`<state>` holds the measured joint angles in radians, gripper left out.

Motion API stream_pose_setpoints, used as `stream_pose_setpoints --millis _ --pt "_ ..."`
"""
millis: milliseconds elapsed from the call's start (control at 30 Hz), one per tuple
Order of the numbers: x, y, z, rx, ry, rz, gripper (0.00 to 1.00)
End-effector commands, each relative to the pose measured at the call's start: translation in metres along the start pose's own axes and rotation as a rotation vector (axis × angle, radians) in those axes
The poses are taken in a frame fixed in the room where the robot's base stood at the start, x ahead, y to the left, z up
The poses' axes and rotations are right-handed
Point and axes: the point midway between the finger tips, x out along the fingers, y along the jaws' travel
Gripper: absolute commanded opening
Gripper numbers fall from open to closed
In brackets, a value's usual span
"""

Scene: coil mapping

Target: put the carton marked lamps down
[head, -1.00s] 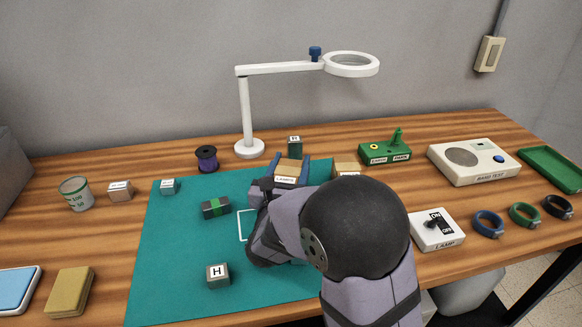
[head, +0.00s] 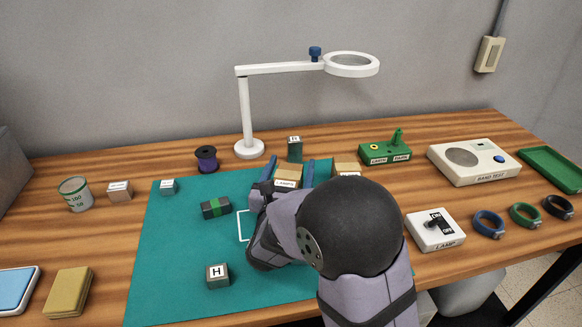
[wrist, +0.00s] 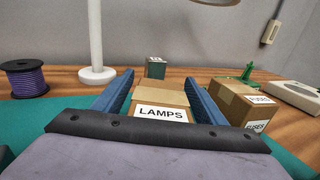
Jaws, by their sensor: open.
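The carton marked lamps (head: 288,176) is a small brown box with a white label. It stands on the far part of the green mat (head: 170,250). It also shows in the wrist view (wrist: 160,98), between the two blue fingers. My gripper (head: 290,172) is open, with one finger on each side of the carton. In the wrist view a strip of space shows between the carton and the fingers (wrist: 160,90). The carton's lower part is hidden by my wrist.
A carton marked fuses (wrist: 238,105) stands close to the right finger. A small dark green block (head: 295,148) is behind the lamps carton.

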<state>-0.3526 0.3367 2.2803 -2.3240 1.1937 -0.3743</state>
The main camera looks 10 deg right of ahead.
Motion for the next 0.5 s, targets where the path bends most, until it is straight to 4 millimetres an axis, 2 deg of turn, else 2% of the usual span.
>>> stream_pose_setpoints --millis 67,167,500 --pt "0.000 0.000 0.004 0.000 0.000 0.000 0.65" --pt "-0.011 0.001 0.002 0.001 -0.001 0.002 0.65" --pt "-0.072 0.002 0.002 0.000 0.000 0.007 0.65"
